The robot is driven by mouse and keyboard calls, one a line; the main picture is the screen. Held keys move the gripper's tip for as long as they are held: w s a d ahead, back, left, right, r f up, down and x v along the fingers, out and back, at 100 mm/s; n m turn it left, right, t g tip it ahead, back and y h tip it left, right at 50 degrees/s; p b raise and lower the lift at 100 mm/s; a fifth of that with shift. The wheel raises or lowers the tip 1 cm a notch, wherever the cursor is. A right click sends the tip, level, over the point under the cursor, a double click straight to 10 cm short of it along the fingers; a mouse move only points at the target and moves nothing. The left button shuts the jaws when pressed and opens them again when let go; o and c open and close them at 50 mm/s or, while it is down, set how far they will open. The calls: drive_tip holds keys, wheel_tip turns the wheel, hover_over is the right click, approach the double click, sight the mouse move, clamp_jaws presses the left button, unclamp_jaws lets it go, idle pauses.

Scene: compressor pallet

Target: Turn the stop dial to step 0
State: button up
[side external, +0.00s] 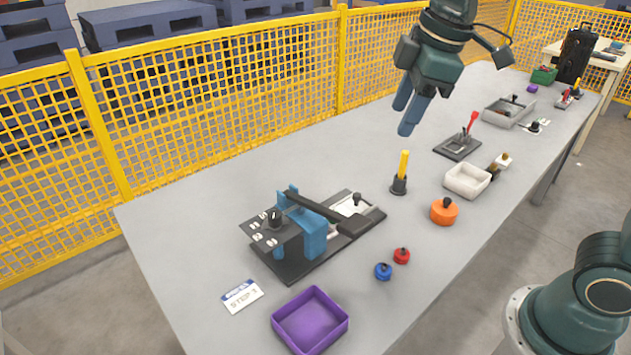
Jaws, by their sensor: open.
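The stop dial (273,217) is a dark knob on a black plate at the left end of a blue and black fixture (306,234). Pale numbered marks sit around the knob, too small to read, so I cannot tell which step it points to. A white card (242,296) reading "STEP" with an unclear digit lies in front of the fixture. My gripper (407,118) is open and empty, with its blue fingers pointing down high above the table. It is well to the right of the dial and apart from everything.
A yellow-handled tool (401,172) stands upright below my gripper. A purple tray (311,322), red knob (401,256), blue knob (383,271) and orange puck (444,212) lie near the front edge. A black lever crosses the fixture. Yellow mesh fencing (210,110) runs behind the table.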

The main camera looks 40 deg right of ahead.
drive_tip(key=w+a+f+n+g, duration=0.25)
drive_tip(key=w+a+n, duration=0.4)
drive_tip(key=w, duration=0.35)
drive_tip(key=n, duration=0.6)
hover_over(274, 214)
wheel_tip(274, 214, down, 8)
drive_tip(key=shift+s+d+r+g+h, duration=0.1)
drive_tip(key=shift+r+g+h, duration=0.05)
drive_tip(key=shift+g+h, duration=0.15)
drive_tip(key=shift+f, duration=6.85)
drive_tip(key=c, duration=1)
